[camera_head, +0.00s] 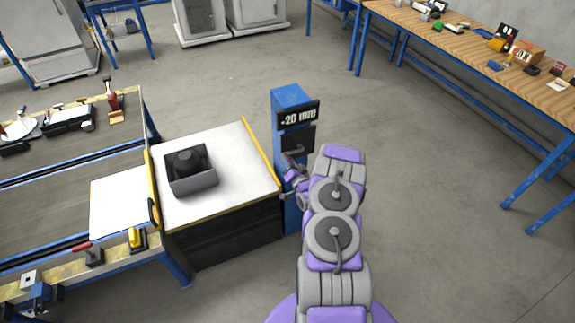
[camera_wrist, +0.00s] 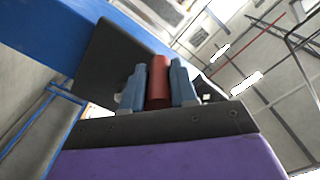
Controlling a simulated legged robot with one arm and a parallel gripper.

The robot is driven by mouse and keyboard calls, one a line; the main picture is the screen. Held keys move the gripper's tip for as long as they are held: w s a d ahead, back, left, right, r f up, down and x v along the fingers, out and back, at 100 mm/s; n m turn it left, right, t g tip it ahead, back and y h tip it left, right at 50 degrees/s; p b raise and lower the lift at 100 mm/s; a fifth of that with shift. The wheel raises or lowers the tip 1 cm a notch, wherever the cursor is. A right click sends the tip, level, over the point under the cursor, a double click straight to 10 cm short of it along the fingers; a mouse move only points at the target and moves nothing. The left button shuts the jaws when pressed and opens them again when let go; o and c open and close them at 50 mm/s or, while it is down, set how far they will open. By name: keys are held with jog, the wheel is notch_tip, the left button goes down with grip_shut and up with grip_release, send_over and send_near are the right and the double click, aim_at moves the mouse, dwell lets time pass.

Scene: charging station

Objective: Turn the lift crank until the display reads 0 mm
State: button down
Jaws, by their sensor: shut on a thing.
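The blue lift column (camera_head: 289,98) stands at the right side of the lift table. Its display (camera_head: 298,114) appears to read -20 mm. The crank is on the column below the display, mostly hidden by my arm in the head view. In the wrist view, the red crank handle (camera_wrist: 158,80) is between the two blue-grey fingers of my gripper (camera_wrist: 158,88), which is shut on it. My gripper also shows small beside the column in the head view (camera_head: 290,172). The lift table's white top (camera_head: 232,150) carries a grey box (camera_head: 193,183) with a black thing inside.
A conveyor (camera_head: 50,190) with tools on its frame lies to the left of the lift table, with a white plate (camera_head: 117,204) at its end. A wooden workbench (camera_head: 450,42) with several items stands at the right. The floor between column and bench is clear.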

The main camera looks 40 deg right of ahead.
aim_at(292, 153)
jog(key=r+m, duration=0.2)
jog(key=m, duration=0.1)
jog(key=shift+s+d+r, duration=0.15)
jog(key=shift+d, duration=0.25)
jog(key=r+m, duration=0.1)
jog(key=d+m, duration=0.1)
jog(key=shift+s+r+m+p, duration=0.15)
jog(key=shift+r+m+p, duration=0.15)
jog(key=shift+r+m, duration=0.1)
jog(key=d+r+m, duration=0.1)
jog(key=d+m, duration=0.1)
jog(key=m, duration=0.1)
jog(key=s+d+r+m+p, duration=0.1)
jog(key=m, duration=0.1)
jog(key=shift+d+r, duration=0.3)
jog(key=shift+d, duration=0.1)
jog(key=c, duration=0.9)
grip_release()
jog(key=shift+d, duration=0.15)
jog(key=shift+w, duration=0.1)
